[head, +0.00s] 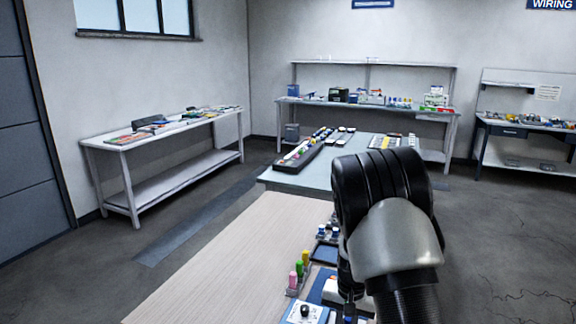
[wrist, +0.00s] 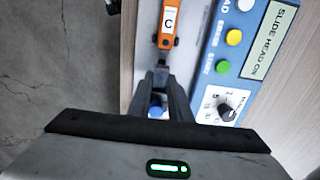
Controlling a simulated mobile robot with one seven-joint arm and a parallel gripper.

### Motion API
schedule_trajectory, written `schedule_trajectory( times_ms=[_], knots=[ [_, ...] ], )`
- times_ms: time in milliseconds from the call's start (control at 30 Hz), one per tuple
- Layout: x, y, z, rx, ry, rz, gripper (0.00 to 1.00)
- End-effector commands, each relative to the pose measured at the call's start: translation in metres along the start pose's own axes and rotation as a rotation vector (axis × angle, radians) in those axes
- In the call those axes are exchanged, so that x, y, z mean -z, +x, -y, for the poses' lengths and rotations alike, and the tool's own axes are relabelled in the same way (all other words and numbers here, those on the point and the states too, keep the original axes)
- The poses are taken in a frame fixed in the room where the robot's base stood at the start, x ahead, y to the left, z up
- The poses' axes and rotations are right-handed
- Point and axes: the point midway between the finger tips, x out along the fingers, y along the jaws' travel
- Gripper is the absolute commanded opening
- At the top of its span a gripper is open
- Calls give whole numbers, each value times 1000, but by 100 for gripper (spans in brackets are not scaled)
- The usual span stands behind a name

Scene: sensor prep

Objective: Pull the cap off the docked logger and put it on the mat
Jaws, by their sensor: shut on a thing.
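In the wrist view my gripper (wrist: 161,70) points at the lower end of an orange logger with a white "C" label (wrist: 168,22). Its fingers are closed together around something small at that end, which I take to be the cap; the fingers hide most of it. A blue round part (wrist: 157,107) shows between the fingers, nearer the palm. The logger lies along a white surface beside a blue panel (wrist: 219,82). In the head view my arm covers the gripper and the logger.
The blue panel carries yellow and green buttons, a black knob (wrist: 228,112) and a "SLIDE HEAD ON" label. In the head view, coloured pegs (head: 299,268) stand near the panel. The wooden bench top (head: 230,260) to their left is clear. A second table (head: 300,182) stands beyond.

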Motion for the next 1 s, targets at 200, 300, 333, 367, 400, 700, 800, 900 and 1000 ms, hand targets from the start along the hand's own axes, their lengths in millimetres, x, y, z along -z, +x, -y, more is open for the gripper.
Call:
schedule_trajectory(
  times_ms=[200, 300, 333, 367, 400, 700, 800, 900, 1000],
  knots=[
    [0, -13, 0, 0, 0, 0, 5],
    [0, -18, 0, 0, 0, 1, 5],
    [0, -20, 0, 0, 0, 1, 5],
    [0, -21, 0, 0, 0, 1, 5],
    [0, -23, 0, 0, 0, 1, 5],
    [0, -38, 0, 0, -1, 1, 5],
    [0, -42, 0, 0, -1, 1, 5],
    [0, -43, 0, 0, -1, 1, 5],
    [0, -42, 0, -1, -1, 1, 5]
  ],
)
